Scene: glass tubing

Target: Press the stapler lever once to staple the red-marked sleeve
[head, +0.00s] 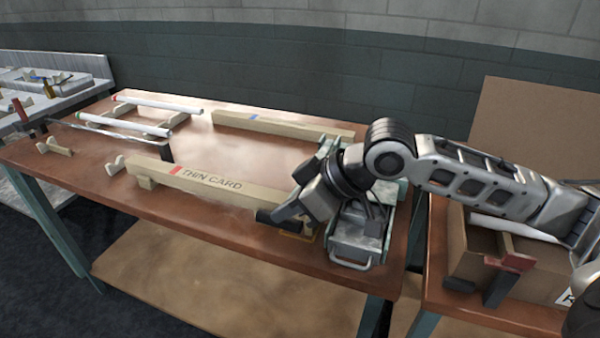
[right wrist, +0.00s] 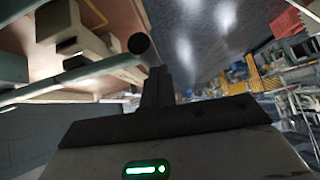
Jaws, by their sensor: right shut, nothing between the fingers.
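The red-marked sleeve (head: 212,182), a long pale beam lettered THIN CARD with a red band, lies along the table's front side. Its right end runs toward the green-grey stapler (head: 355,243) at the table's right end. My right gripper (head: 268,216) is shut and empty, in front of the sleeve's right end and left of the stapler, and points left. My arm hides much of the stapler, and I cannot make out its lever in the head view. In the right wrist view, my shut fingers (right wrist: 156,87) are beside a grey rod with a dark round end (right wrist: 139,43); contact is unclear. My left gripper is out of view.
A blue-marked beam (head: 280,126) lies at the back of the table. White tubes (head: 130,124) with coloured ends rest on wooden supports at the left. An open cardboard box (head: 540,285) stands on a side table at the right. The table's middle is clear.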

